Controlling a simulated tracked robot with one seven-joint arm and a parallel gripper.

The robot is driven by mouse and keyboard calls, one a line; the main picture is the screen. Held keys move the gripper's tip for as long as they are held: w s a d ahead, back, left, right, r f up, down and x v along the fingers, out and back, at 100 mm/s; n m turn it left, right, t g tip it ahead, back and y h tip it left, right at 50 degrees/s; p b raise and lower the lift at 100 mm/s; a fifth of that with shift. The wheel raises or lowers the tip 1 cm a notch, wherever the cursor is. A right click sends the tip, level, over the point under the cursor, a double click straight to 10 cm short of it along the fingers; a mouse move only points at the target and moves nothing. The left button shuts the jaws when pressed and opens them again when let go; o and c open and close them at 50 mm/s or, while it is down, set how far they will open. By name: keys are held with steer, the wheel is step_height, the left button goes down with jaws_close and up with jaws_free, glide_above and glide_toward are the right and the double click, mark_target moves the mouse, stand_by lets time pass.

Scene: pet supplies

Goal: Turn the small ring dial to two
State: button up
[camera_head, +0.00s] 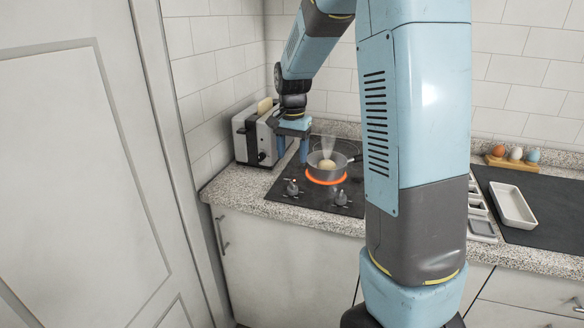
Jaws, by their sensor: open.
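Two dark dials stand on the front edge of a black cooktop (265,190). The left dial (292,188) is nearest my gripper, and the right dial (341,197) is in front of the pot. I cannot tell which one belongs to the small ring, and their settings are too small to read. A glowing orange ring (326,180) is under a small grey pot (330,170) with something pale and steam in it. My gripper (292,158) points down, open and empty, above the cooktop's left part, behind and above the left dial. The fingertips appear apart from it.
A metal toaster (250,138) with bread stands close to the left of my gripper. The pot's handle (354,159) sticks out to the right. A white tray (512,205), a grey compartment tray (479,228) and an egg holder (511,164) with eggs are farther right.

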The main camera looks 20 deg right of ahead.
step_height(320, 180, up, 3)
steer(key=shift+f, duration=0.2)
stand_by(0.4)
